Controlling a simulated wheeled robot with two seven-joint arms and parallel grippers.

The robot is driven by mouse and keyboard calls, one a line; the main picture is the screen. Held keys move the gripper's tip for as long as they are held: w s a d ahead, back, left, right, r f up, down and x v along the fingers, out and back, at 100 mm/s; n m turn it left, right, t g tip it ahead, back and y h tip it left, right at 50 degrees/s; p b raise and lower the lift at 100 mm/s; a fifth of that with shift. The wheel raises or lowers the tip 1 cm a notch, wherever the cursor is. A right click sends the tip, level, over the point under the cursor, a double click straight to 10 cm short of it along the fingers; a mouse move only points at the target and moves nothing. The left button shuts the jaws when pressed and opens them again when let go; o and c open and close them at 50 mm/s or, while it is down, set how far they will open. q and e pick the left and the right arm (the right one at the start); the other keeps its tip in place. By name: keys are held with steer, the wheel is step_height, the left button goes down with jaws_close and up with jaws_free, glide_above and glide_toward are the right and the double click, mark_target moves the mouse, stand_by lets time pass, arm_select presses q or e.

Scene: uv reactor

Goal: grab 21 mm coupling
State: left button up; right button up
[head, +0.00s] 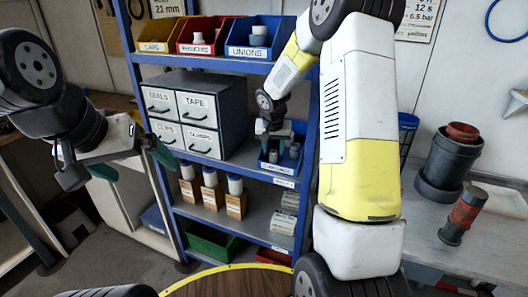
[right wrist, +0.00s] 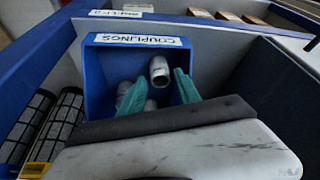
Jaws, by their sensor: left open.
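The blue couplings bin (right wrist: 98,75) fills the middle of the right wrist view, its label reading upside down. It also shows on the middle shelf in the head view (head: 281,168). Inside lie several grey couplings; one pale grey coupling (right wrist: 159,72) lies near the right finger, and others are partly hidden by the left finger. My right gripper (right wrist: 160,80) is open, its teal fingers apart and reaching into the bin around the couplings; I cannot tell whether they touch any. Sizes are not readable. My left gripper (head: 120,165) is open and empty, left of the shelf.
A grey drawer cabinet (head: 232,118) stands left of the bin, close to my right gripper. The top shelf holds bins for caps, reducers and unions (head: 250,52). Bottles (head: 210,188) stand below. The rack's blue upright (head: 309,130) is close on the right.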

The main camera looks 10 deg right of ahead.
mark_target(273, 157)
steer(key=shift+x, duration=1.3)
jaws_close()
